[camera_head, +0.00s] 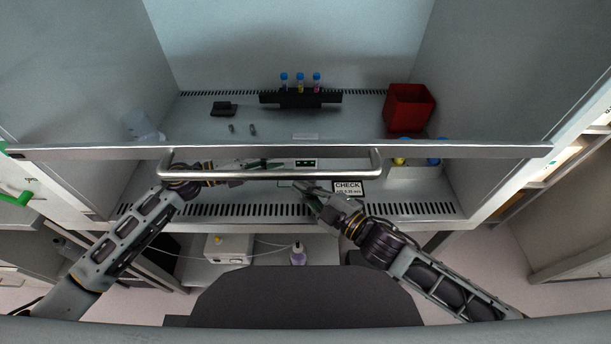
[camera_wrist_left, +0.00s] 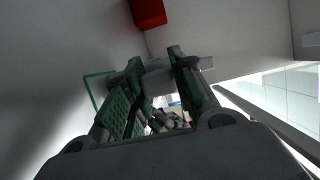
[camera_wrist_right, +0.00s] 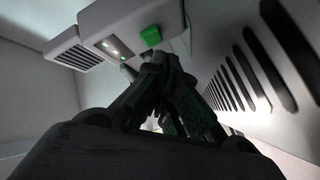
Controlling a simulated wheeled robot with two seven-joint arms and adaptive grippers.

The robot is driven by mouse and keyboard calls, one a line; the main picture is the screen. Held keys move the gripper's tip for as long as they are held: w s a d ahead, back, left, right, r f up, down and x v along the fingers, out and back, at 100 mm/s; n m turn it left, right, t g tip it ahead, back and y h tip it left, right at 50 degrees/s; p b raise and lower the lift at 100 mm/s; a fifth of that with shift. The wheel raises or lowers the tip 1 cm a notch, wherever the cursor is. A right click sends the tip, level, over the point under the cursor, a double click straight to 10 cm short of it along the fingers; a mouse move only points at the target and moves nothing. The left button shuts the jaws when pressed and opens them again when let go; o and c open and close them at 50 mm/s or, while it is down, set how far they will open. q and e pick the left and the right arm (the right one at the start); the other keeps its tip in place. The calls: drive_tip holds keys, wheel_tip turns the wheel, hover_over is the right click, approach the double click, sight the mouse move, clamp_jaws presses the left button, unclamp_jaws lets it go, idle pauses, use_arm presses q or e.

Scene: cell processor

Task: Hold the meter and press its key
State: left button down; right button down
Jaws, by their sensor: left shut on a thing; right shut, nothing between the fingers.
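The pale meter with its dark display (camera_head: 305,162) shows behind the front rail in the head view. My left gripper (camera_wrist_left: 158,68) is shut on its light body (camera_wrist_left: 160,78). In the right wrist view the meter's pale housing (camera_wrist_right: 105,18) fills the upper left, with small lights and a green key (camera_wrist_right: 151,37). My right gripper (camera_head: 297,186) is shut and empty, just in front of the meter. Its fingertips (camera_wrist_right: 150,62) are close to the green key; I cannot tell whether they touch it. The rail partly hides the left gripper in the head view.
A metal rail (camera_head: 270,177) crosses in front of both hands. A CHECK sign (camera_head: 348,188) stands right of my right gripper. Behind are a black tube rack (camera_head: 300,98) and a red bin (camera_head: 408,108). A slotted strip (camera_head: 410,209) runs along the front edge.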

drive_tip(key=shift+w, duration=0.9)
idle(1.3)
drive_tip(key=shift+s, duration=0.85)
drive_tip(key=shift+s, duration=0.15)
drive_tip(key=shift+s, duration=2.4)
drive_tip(key=shift+s+d, duration=0.15)
drive_tip(key=v, duration=0.7)
idle(1.0)
idle(0.5)
